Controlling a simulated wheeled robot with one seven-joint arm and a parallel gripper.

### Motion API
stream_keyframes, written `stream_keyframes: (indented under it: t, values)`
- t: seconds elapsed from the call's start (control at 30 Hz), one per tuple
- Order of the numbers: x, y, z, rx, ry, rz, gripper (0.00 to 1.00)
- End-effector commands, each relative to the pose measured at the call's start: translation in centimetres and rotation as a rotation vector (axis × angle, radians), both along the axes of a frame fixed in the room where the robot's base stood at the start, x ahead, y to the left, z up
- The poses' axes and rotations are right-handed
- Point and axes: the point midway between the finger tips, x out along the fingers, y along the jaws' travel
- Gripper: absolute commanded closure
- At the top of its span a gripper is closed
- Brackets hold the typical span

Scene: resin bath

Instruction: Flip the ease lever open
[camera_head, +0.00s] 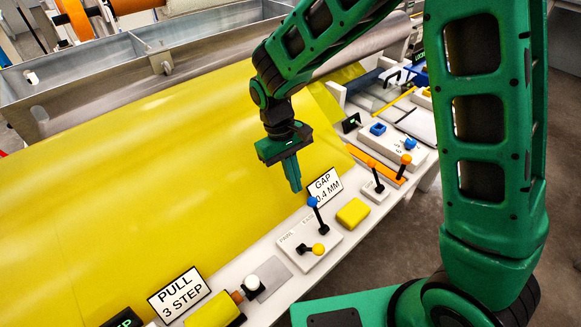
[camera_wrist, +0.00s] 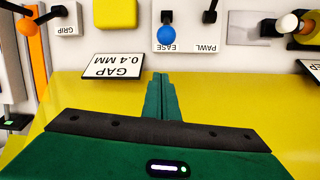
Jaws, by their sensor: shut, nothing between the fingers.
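The ease lever is a black stick with a blue ball (camera_head: 313,202), standing on a pale plate (camera_head: 294,243) on the white rail. In the wrist view its blue ball (camera_wrist: 166,36) sits over the upside-down EASE label. My gripper (camera_head: 296,188) is shut and empty, fingers pointing down. It is over the yellow sheet's edge, just up and left of the blue ball in the head view. In the wrist view my fingertips (camera_wrist: 162,75) are below the ball with a gap between. A pawl lever with a yellow ball (camera_head: 318,249) shares the plate.
A sign reading GAP 0.4 MM (camera_head: 324,188) stands close to the lever and my fingers. A white-knobbed part (camera_head: 253,282) and a PULL 3 STEP sign (camera_head: 178,294) are at lower left.

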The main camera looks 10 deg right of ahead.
Motion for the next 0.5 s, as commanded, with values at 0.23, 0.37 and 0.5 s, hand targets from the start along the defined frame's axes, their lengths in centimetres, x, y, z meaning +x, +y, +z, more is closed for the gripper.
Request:
stream_keyframes:
  t: [0.23,0.37,0.5]
  values:
    - [-1.4,-0.9,-1.3,0.0,-0.003,-0.001,1.0]
    - [-2.4,-1.3,-0.6,-0.001,-0.001,-0.001,1.0]
    - [-3.1,-1.6,0.0,0.0,-0.001,-0.001,1.0]
